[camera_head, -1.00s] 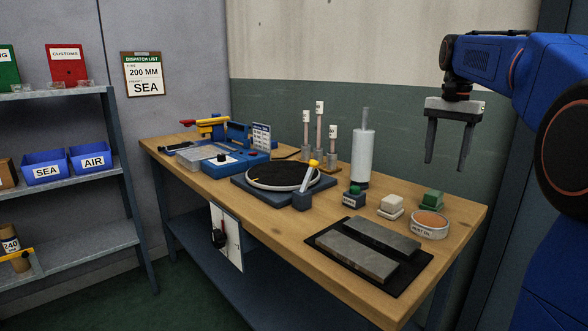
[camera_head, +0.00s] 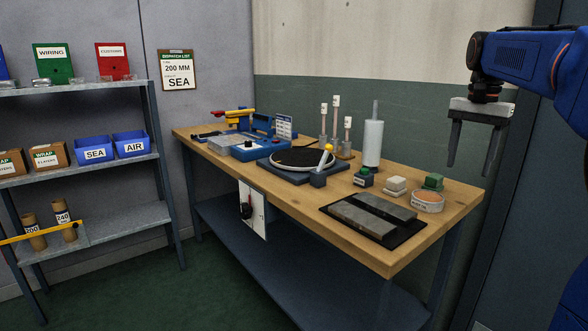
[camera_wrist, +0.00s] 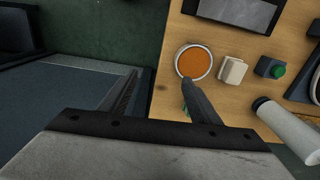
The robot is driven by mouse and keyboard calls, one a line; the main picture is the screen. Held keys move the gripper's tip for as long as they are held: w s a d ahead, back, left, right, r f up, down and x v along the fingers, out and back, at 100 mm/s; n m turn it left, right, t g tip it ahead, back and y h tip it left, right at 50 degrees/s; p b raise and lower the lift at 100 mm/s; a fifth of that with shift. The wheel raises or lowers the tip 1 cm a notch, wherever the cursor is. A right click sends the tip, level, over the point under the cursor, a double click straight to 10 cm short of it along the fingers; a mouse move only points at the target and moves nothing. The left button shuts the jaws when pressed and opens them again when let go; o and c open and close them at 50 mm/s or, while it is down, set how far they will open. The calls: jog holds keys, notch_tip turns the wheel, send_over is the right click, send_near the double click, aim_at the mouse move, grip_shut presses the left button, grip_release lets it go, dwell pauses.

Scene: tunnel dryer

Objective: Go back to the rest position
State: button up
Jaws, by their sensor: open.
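My gripper (camera_head: 466,147) hangs at the right of the head view, fingers pointing down and apart, with nothing between them. It is raised above and beyond the right end of the wooden workbench (camera_head: 420,243). In the wrist view my gripper (camera_wrist: 160,90) also shows empty. One finger lies across the view near a round tin (camera_wrist: 194,61) of orange-brown material, and the other is over the dark area beside the bench. The same tin stands at the bench's right end in the head view (camera_head: 427,203).
The bench holds sharpening stones (camera_head: 372,213), a black turntable (camera_head: 302,160), a white cylinder (camera_head: 373,143) and a blue machine (camera_head: 258,130). Shelving (camera_head: 160,157) at left holds SEA (camera_head: 95,153) and AIR (camera_head: 130,147) bins. Green floor (camera_head: 230,285) is open in front.

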jog(key=s+a+f+n+t, duration=0.2)
jog(key=s+a+f+n, duration=0.3)
jog(key=s+f, duration=0.8)
jog(key=s+a+f+n+t, duration=0.2)
jog(key=s+a+f+n, duration=0.3)
jog(key=s+a+f, duration=0.4)
jog(key=s+f, duration=0.3)
jog(key=s, duration=0.4)
jog(key=shift+a+f+t, duration=0.3)
jog(key=shift+a+f, duration=0.05)
